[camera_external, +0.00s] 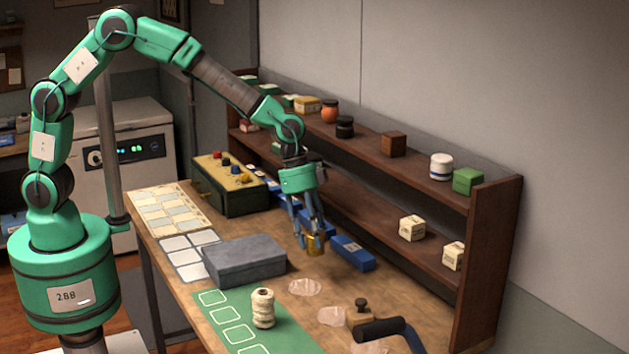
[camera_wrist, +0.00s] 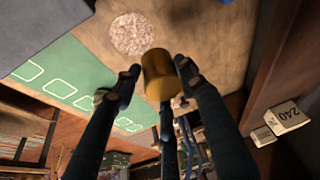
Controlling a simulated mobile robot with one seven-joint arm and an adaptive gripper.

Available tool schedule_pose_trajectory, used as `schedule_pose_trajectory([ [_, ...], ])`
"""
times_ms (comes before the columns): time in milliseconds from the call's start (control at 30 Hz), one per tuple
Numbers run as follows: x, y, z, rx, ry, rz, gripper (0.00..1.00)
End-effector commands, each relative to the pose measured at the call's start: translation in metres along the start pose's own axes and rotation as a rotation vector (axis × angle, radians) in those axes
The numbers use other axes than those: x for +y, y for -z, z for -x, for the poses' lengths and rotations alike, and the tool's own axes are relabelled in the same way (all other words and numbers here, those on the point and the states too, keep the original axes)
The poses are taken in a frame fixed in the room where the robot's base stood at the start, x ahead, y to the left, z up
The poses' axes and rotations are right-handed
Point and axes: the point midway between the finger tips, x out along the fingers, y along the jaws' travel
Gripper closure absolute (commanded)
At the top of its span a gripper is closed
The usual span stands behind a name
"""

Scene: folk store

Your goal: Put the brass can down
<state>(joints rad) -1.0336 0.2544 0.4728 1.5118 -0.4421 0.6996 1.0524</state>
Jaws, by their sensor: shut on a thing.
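The brass can (camera_external: 315,244) is a small yellow-gold cylinder held in my gripper (camera_external: 312,238) over the back part of the wooden workbench (camera_external: 330,277). In the wrist view the brass can (camera_wrist: 158,73) sits between the dark fingertips of my gripper (camera_wrist: 157,80), with its rounded side toward the camera. The fingers are shut on it. It appears to be above the bench top, but the exact gap under it cannot be told.
Blue boxes (camera_external: 352,253) stand along the shelf foot beside the can. A two-level shelf (camera_external: 480,240) borders the back.

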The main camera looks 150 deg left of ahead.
Motion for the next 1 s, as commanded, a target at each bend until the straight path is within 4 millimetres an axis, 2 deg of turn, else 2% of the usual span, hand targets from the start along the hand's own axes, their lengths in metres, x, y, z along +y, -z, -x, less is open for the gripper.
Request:
schedule_pose_trajectory([
  [400, -0.002, -0.017, -0.042, -0.001, -0.001, 0.002, 0.89],
  [833, -0.002, -0.018, -0.047, 0.0, 0.0, 0.0, 0.89],
  [1000, -0.002, -0.024, -0.06, -0.002, -0.001, 0.0, 0.89],
])
